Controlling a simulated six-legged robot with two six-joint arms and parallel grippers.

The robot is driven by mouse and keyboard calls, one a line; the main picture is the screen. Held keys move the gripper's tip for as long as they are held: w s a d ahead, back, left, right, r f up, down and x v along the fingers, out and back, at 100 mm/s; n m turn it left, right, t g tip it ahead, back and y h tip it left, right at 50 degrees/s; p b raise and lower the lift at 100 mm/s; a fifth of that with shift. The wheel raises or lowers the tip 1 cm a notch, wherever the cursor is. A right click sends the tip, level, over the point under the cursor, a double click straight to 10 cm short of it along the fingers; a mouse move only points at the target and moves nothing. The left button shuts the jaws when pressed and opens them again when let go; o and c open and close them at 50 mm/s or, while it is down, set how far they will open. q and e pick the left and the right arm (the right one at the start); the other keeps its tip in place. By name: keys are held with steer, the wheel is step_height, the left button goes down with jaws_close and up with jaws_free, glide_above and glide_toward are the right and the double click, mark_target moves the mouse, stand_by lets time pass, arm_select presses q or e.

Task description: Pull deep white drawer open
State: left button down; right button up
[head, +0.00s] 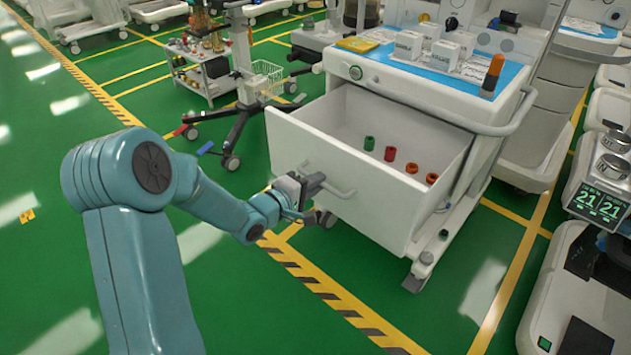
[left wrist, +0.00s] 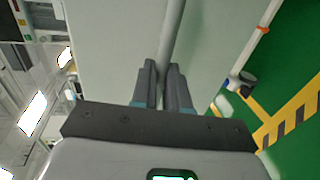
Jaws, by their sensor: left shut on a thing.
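The deep white drawer (head: 352,194) stands well out from the white anaesthesia cart (head: 430,90) in the head view. Its inside shows, with a few small green, red and orange items on its floor. My left gripper (head: 312,186) is at the drawer's front, shut on the grey bar handle (head: 335,190). In the left wrist view the handle bar (left wrist: 172,35) runs between the two fingers of my left gripper (left wrist: 163,85), and the pale drawer front (left wrist: 110,40) lies behind it. My right gripper is in neither view.
The cart top carries white boxes (head: 408,44), a yellow pack (head: 357,44) and an orange-topped bottle (head: 493,72). A wheeled stand (head: 245,80) is behind at left. A monitor unit (head: 600,190) stands at right. Green floor in front of the drawer is clear.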

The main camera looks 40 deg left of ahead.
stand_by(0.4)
arm_select(q)
steer(key=c, duration=1.1)
jaws_free()
steer(key=shift+c, duration=0.2)
steer(key=p+v, duration=0.9)
steer(key=v, duration=0.7)
steer(key=shift+s+d, duration=0.1)
steer(key=shift+r, duration=0.1)
